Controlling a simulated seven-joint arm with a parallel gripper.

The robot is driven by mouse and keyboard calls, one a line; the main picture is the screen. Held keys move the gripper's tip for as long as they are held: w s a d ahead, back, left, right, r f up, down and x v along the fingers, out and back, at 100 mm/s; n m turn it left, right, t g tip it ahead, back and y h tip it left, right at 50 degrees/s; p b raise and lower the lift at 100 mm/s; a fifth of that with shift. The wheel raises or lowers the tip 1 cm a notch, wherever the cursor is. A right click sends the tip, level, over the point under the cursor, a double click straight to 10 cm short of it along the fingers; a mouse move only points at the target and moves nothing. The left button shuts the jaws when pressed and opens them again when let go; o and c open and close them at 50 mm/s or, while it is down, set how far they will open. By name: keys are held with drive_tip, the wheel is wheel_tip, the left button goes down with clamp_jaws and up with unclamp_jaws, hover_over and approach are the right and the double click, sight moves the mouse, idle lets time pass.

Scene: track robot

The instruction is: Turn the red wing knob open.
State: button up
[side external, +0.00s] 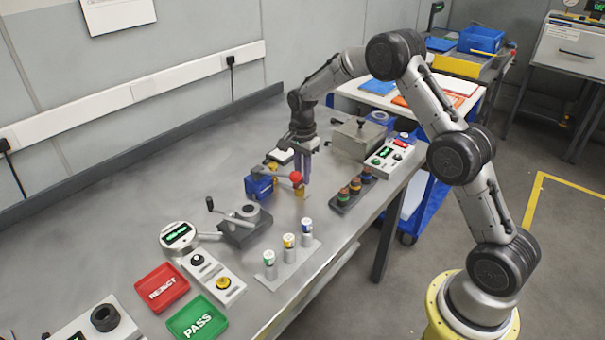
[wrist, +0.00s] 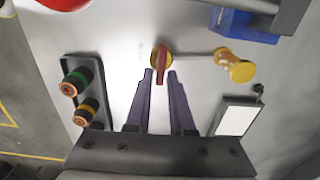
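The red wing knob (wrist: 161,66) sits on a brass valve body (wrist: 161,55) in the wrist view. Its wing points down the picture, toward my gripper. A grey pipe runs right from the valve to a brass end piece (wrist: 240,71). My gripper (wrist: 161,74) is open, with one purple finger on each side of the wing and a narrow gap showing on both sides. Whether the tips reach the wing's depth is unclear. In the side view my gripper (side external: 303,182) points down beside the brass valve (side external: 300,192); the wing itself is hidden there.
A red ball handle (side external: 296,177) and a blue clamp (side external: 259,187) stand close to my fingers. A black holder (side external: 352,193) with several ringed cylinders lies to the right. A grey box (side external: 357,138) stands behind. The bench's back left is clear.

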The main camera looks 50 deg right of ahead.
clamp_jaws()
drive_tip(key=shift+n, duration=0.3)
drive_tip(key=n, duration=0.3)
drive_tip(key=shift+w+n, duration=0.25)
drive_tip(key=shift+n, duration=0.05)
drive_tip(key=n, duration=0.4)
drive_tip(key=shift+w+a+n, duration=0.15)
drive_tip(key=shift+w+n, duration=0.05)
drive_tip(key=shift+n, duration=0.1)
drive_tip(key=n, duration=0.4)
drive_tip(key=shift+w+a, duration=0.15)
drive_tip(key=shift+a, duration=0.1)
drive_tip(key=n, duration=0.5)
drive_tip(key=shift+w+a, duration=0.1)
drive_tip(key=shift+a, duration=0.15)
